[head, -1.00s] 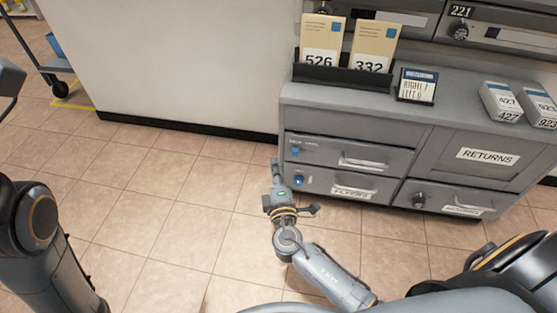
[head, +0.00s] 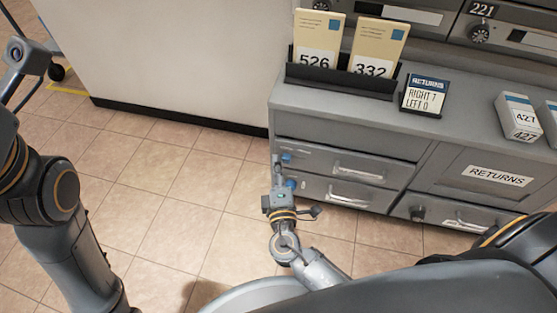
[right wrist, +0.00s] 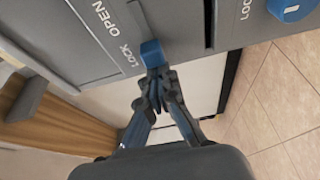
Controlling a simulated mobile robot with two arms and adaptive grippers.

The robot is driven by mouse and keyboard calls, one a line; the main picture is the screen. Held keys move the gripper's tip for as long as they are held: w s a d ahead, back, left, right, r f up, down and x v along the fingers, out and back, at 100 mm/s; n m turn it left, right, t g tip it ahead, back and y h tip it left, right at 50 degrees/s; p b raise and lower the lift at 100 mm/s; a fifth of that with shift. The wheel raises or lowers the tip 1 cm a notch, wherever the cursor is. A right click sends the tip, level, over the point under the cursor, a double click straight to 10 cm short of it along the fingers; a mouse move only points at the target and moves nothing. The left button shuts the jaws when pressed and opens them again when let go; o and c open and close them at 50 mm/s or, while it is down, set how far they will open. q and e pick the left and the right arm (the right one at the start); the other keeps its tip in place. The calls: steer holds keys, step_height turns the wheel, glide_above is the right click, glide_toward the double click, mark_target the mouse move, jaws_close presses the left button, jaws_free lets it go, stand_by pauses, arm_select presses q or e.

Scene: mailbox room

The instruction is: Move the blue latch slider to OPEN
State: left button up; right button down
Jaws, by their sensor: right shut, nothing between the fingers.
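The blue latch slider (head: 286,157) is on the left of the upper drawer front. In the right wrist view the blue slider (right wrist: 152,53) sits by the printed LOCK (right wrist: 131,57), with OPEN (right wrist: 106,16) printed farther along and a dark slot between. My right gripper (head: 277,161) is at the cabinet's left side in the head view. In the right wrist view its fingers (right wrist: 154,80) are shut and empty, tips right at the slider's near end; whether they touch it I cannot tell. My left arm shows at the left edge, its gripper out of view.
A second blue knob (head: 291,184) is on the lower drawer, just below. Drawer handles (head: 358,172) stick out to the right. The cabinet top holds a card rack (head: 340,80), a RETURNS sign (head: 424,95) and boxes (head: 519,117). The tiled floor (head: 150,200) on the left is clear.

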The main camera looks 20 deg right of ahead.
mark_target(293, 156)
steer(key=d, duration=0.1)
steer(key=s+d, duration=0.2)
steer(key=d, duration=0.1)
steer(key=shift+s, duration=0.25)
steer(key=shift+w, duration=0.1)
